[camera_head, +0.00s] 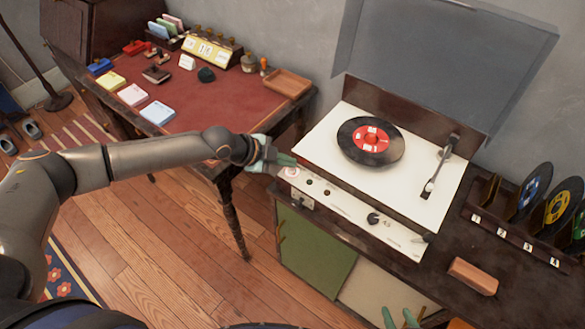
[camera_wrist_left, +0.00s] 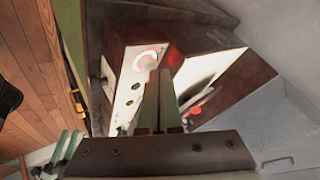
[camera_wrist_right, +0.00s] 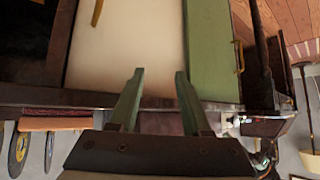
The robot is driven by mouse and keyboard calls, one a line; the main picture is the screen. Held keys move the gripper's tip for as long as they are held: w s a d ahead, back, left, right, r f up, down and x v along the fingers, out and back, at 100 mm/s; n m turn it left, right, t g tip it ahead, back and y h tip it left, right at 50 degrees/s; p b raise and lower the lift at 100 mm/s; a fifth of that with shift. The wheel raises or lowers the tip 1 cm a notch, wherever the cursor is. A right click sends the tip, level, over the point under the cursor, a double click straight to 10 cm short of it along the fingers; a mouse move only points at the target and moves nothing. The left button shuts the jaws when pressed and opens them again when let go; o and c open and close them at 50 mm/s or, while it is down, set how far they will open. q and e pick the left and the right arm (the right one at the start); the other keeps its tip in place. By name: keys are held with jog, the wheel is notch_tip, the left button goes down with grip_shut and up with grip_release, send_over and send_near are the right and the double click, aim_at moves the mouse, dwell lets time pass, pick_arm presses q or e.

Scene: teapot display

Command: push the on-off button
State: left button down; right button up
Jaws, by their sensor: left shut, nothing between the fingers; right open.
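The record player's cream front panel (camera_head: 345,208) carries a round button with a pale, reddish ring (camera_head: 291,172) at its left end. The ring shows more clearly in the left wrist view (camera_wrist_left: 145,59), just beyond my fingertips. My left gripper (camera_head: 289,160) is shut and empty, with its green fingertips close to the button at the panel's left end. I cannot tell whether they touch it. In the left wrist view the closed fingers (camera_wrist_left: 160,80) point at the panel. My right gripper (camera_head: 400,318) is open and empty, low in front of the cabinet; it also shows in the right wrist view (camera_wrist_right: 159,75).
A black record with a red label (camera_head: 371,137) lies on the turntable, beside the tonearm (camera_head: 436,172). The clear lid (camera_head: 440,60) stands raised behind. A dark knob (camera_head: 373,218) sits on the panel. A desk (camera_head: 215,100) stands at the left; upright records (camera_head: 535,190) stand at the right.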

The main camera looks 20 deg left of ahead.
aim_at(288, 173)
pick_arm(q)
jog(key=shift+f+b, duration=0.3)
jog(key=shift+f, duration=0.05)
dwell(0.5)
jog(key=shift+r, duration=0.15)
jog(key=shift+r+p, duration=0.65)
jog(key=shift+p, duration=0.05)
notch_tip(288, 173, up, 6)
jog(key=p, duration=0.5)
dwell(0.4)
